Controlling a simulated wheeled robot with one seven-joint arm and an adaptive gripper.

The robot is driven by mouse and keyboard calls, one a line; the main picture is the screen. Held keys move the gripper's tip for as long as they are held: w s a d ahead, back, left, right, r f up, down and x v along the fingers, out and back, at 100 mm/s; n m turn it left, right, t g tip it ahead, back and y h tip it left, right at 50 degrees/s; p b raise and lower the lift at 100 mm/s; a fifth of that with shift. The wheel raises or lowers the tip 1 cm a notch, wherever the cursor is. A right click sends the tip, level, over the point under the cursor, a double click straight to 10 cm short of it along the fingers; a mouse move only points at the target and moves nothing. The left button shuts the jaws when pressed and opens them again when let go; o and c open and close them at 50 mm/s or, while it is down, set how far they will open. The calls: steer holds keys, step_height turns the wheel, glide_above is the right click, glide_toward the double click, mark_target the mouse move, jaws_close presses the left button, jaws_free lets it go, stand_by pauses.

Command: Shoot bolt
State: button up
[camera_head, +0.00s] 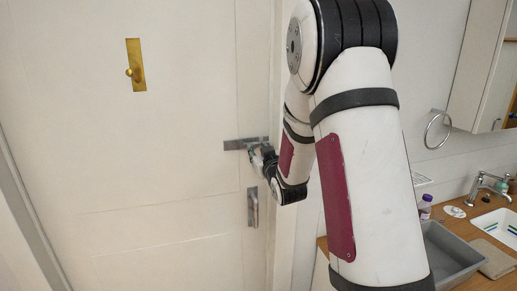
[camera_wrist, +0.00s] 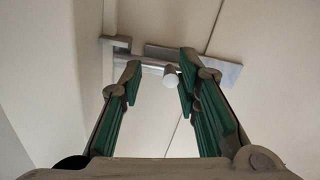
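A grey metal bolt (camera_head: 236,145) is mounted level on the white door near its right edge. In the wrist view its backing plate (camera_wrist: 222,70) lies at upper right, with a rod running left toward a small keeper (camera_wrist: 115,42). I cannot tell whether the rod's end is inside the keeper. The round pale knob (camera_wrist: 170,81) sticks out from the rod. My gripper (camera_wrist: 160,66) is open, with its green-padded fingers on either side of the knob, the right one closer. Contact cannot be made out. In the head view my gripper (camera_head: 259,158) is at the bolt, partly hiding it.
A brass plate with a knob (camera_head: 136,67) is higher up at left. At right, a wooden counter (camera_head: 463,211) holds a grey bin (camera_head: 452,252), a bottle and a basin. A towel ring (camera_head: 438,130) hangs above.

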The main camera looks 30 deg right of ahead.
steer(key=v, duration=0.7)
steer(key=shift+r, duration=0.25)
steer(key=shift+s+a+n+p, duration=1.15)
steer(key=shift+s+n, duration=1.2)
steer(key=shift+n, duration=2.25)
steer(key=x, duration=1.3)
steer(key=shift+a+f, duration=0.1)
steer(key=shift+f, duration=0.1)
jaws_close()
